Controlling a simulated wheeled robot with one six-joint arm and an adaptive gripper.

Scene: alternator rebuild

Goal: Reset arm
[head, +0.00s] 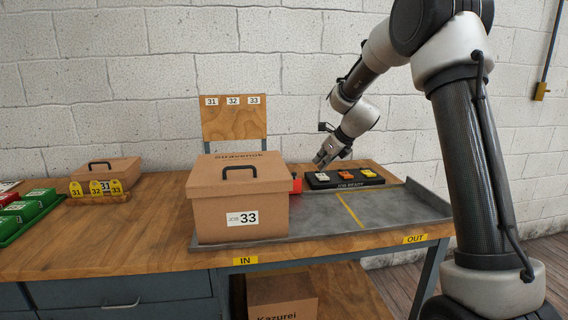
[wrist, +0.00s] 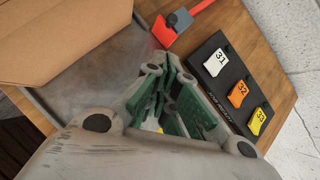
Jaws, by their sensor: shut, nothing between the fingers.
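My gripper (head: 323,158) is shut and empty, held in the air above the bench near the front left of the black JOB READY board. In the wrist view its green-padded fingers (wrist: 166,100) point down over the grey tray. The board (head: 319,185) carries three tags in a row: a white tag 31 (wrist: 215,62), an orange tag 32 (wrist: 237,94) and a yellow tag 33 (wrist: 259,121). My arm reaches in from the right of the head view.
A cardboard box marked JOB 33 (head: 212,205) stands on the IN side of the grey tray (head: 410,212). A red object (head: 297,184) is behind it. Another box (head: 107,172), yellow number tags (head: 97,194) and green trays (head: 28,214) are at left. The tray's OUT side is clear.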

